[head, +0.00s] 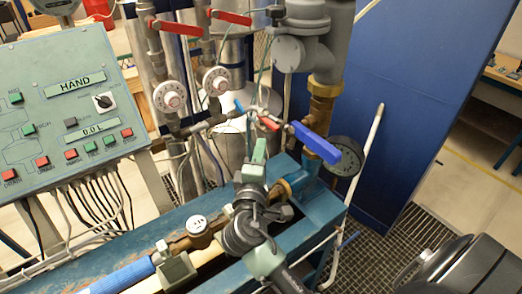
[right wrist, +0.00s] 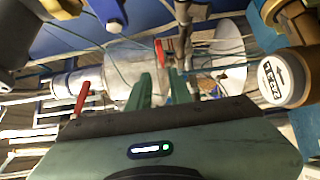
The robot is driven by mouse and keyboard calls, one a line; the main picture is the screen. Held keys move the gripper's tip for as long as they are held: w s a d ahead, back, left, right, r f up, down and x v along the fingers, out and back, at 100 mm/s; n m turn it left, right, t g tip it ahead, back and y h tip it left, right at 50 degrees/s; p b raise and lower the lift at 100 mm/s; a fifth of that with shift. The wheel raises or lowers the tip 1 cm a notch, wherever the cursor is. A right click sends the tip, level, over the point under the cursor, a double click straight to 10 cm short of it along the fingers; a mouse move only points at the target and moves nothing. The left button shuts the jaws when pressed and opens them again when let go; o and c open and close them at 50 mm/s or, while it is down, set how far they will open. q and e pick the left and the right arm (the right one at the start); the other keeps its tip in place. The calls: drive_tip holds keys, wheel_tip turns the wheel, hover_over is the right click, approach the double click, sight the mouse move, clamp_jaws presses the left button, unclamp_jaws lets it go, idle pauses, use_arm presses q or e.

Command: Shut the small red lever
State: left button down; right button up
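The small red lever (head: 270,123) sits on thin pipework in the middle of the head view, left of a large blue lever handle (head: 315,142). My right gripper (head: 260,141) points up toward it from below, its green fingertips just short of the lever. In the right wrist view the two green fingers (right wrist: 161,78) stand apart with a gap and nothing held between them. A small red piece (right wrist: 161,53) shows beyond that gap, apparently the small lever. Another red lever (right wrist: 81,98) is left of the fingers.
Two larger red levers (head: 178,27) (head: 231,17) are higher up, above round white-faced dials (head: 169,97). A small blue lever (head: 239,106) is close by on the left. A control panel (head: 62,130) stands at left, and a dark gauge (head: 343,157) at right.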

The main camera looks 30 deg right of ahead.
drive_tip(key=b+v, duration=0.2)
drive_tip(key=v, duration=0.4)
drive_tip(key=shift+s+a, duration=0.2)
drive_tip(key=shift+s, duration=0.15)
drive_tip(key=shift+f, duration=0.1)
